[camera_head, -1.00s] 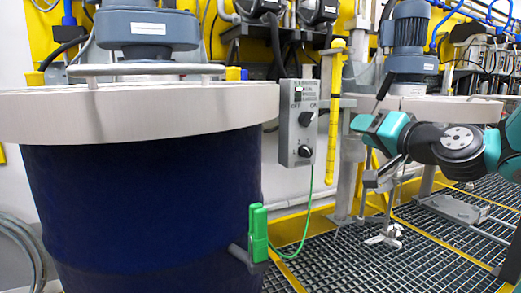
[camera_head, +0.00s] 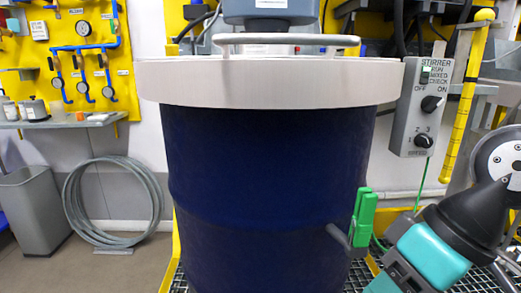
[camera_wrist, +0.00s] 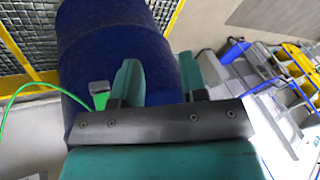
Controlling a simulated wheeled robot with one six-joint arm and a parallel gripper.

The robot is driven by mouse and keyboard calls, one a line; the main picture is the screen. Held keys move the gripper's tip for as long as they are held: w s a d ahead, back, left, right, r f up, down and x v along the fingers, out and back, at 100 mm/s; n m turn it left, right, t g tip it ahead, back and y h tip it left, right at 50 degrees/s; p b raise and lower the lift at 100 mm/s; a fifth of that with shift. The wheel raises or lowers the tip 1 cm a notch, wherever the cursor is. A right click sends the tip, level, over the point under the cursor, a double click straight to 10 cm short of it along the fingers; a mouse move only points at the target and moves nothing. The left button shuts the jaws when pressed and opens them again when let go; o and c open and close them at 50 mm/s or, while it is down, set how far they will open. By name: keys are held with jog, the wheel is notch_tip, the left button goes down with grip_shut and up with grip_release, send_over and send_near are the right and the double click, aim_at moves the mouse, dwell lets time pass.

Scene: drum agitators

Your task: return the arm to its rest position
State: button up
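My gripper (camera_wrist: 158,82) is open in the wrist view. Its two teal fingers stand apart, with nothing between them but the dark blue drum (camera_wrist: 105,35) behind. In the head view my arm reaches in from the right edge and slopes down to the lower left. The teal wrist is low beside the right side of the drum (camera_head: 265,170), and the fingertips are not clear there. A green clamp (camera_head: 364,215) grips a stub on the drum's right side, above my wrist. In the wrist view the clamp (camera_wrist: 100,93) is left of the fingers.
A grey stirrer switch box (camera_head: 420,108) hangs right of the drum, above my arm. A green cable (camera_head: 421,180) runs down from it. A yellow tube (camera_head: 466,100) stands beside it. A hose coil (camera_head: 112,205) and a grey bin (camera_head: 35,210) stand left, with open floor in front.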

notch_tip(320, 180, up, 22)
jog(key=s+g+h+p, duration=0.1)
jog(key=s+p, duration=0.1)
jog(key=p, duration=2)
jog(key=shift+s+f+n, duration=0.15)
jog(key=shift+f+n, duration=0.05)
jog(key=shift+n, duration=0.2)
jog(key=shift+a, duration=0.1)
